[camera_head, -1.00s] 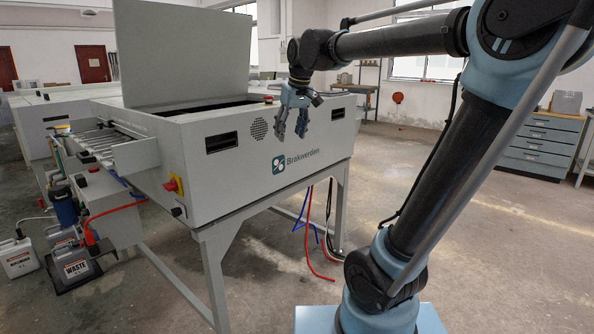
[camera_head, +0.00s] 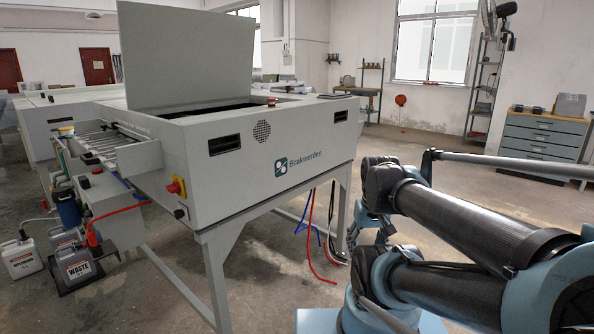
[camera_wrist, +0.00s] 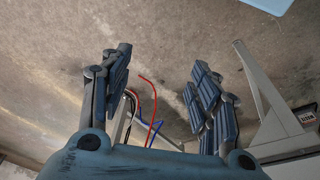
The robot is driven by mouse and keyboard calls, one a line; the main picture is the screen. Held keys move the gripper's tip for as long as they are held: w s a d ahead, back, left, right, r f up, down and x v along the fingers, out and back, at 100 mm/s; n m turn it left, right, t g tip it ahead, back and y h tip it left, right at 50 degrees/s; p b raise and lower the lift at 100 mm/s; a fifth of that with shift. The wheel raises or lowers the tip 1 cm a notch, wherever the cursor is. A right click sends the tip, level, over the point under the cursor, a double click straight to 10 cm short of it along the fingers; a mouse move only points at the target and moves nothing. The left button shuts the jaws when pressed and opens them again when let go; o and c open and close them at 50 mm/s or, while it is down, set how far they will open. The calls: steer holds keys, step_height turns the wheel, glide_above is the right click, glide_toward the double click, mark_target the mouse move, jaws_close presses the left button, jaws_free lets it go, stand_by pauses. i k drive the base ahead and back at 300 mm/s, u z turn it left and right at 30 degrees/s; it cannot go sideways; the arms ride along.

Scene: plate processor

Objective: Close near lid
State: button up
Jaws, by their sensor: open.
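The grey lid (camera_head: 188,50) stands upright and open on top of the near plate processor (camera_head: 275,165). In front of it is the dark opening (camera_head: 238,108) in the machine's top. My gripper (camera_head: 370,233) is low, to the right of the processor's front right leg in the head view, well below and apart from the lid. My folded arm partly hides it. In the wrist view my gripper (camera_wrist: 160,85) has its two fingers wide apart with nothing between them but a view of floor and hoses. The lid is not seen in the wrist view.
Red and blue hoses (camera_head: 318,245) hang under the processor to the floor. A red emergency button (camera_head: 271,101) sits on its top edge. Waste canisters (camera_head: 78,265) stand at lower left. A drawer cabinet (camera_head: 545,142) stands at the right wall. Floor between is clear.

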mark_target(173, 54)
steer(key=u, duration=2.65)
steer(key=i, duration=5.2)
